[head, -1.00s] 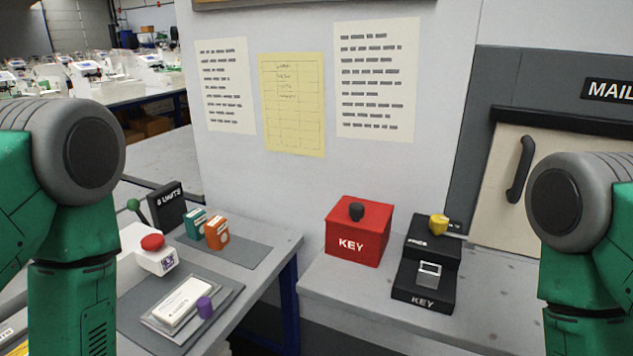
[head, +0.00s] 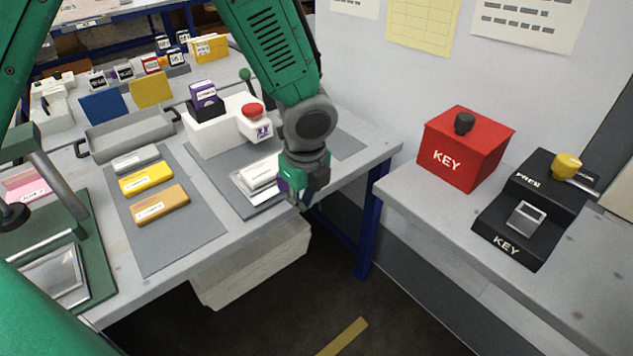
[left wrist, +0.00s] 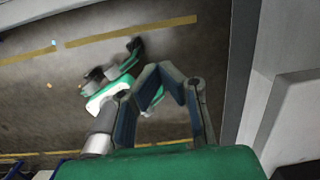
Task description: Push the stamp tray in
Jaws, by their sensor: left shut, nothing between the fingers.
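A flat grey tray (head: 246,203) bearing a white labelled block (head: 258,172) lies on a grey mat near the table's front right corner. It looks like the stamp tray, though I cannot read its label. A bit of its purple knob (head: 284,186) shows beside my gripper, which hides the rest. My left gripper (head: 300,200) points down at the tray's front right end. Whether it touches the knob or tray I cannot tell. In the left wrist view its fingers (left wrist: 161,70) are shut and empty, with floor behind. My right gripper is out of view.
A white machine with a red button (head: 252,110) stands behind the tray. A pale box (head: 250,265) is under the table edge. A red KEY box (head: 465,150) and black KEY stand (head: 520,240) are on the right bench. Floor between is free.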

